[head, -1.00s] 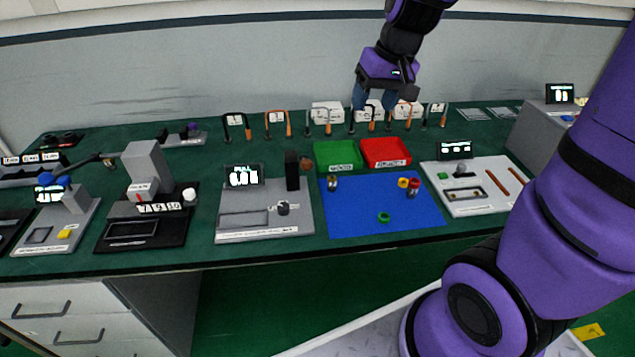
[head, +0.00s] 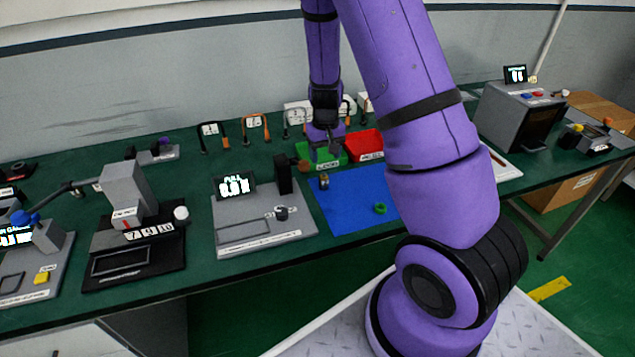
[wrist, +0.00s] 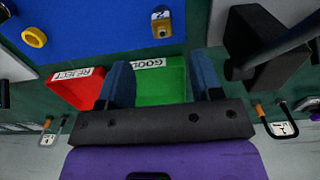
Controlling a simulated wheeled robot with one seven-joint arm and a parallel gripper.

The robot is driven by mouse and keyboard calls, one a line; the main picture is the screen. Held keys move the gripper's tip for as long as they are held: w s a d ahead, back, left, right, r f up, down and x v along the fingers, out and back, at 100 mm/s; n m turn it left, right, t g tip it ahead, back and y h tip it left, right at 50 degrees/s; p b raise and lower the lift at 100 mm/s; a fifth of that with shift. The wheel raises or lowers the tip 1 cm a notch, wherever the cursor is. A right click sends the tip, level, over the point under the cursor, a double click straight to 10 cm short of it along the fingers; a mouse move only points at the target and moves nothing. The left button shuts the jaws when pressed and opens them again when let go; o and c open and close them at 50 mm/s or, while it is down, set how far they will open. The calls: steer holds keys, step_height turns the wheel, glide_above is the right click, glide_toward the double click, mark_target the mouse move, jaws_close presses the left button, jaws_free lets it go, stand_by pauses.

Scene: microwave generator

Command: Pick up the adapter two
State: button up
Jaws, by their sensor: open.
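A small adapter with a "2" label (wrist: 161,24) stands at the edge of the blue mat in the wrist view. It appears to be the small brassy piece (head: 324,182) near the mat's far left corner in the head view. My gripper (wrist: 164,76) is open and empty, its two blue fingers apart over the green GOOD tray (wrist: 170,90). In the wrist view the adapter lies beyond the fingertips, in line with the gap. In the head view my gripper (head: 323,152) hangs over the green tray, just behind the adapter.
The red REJECT tray (head: 365,145) is beside the green one. A dark post (head: 284,173) on the grey pull-tester stands left of the adapter. A green ring (head: 380,208) lies on the blue mat (head: 350,211).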

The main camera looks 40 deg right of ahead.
mark_target(324, 181)
step_height(324, 181, down, 10)
steer(key=shift+a+f, duration=0.15)
steer(key=shift+f, duration=0.1)
stand_by(0.4)
steer(key=c, duration=1.1)
steer(key=shift+r, duration=0.1)
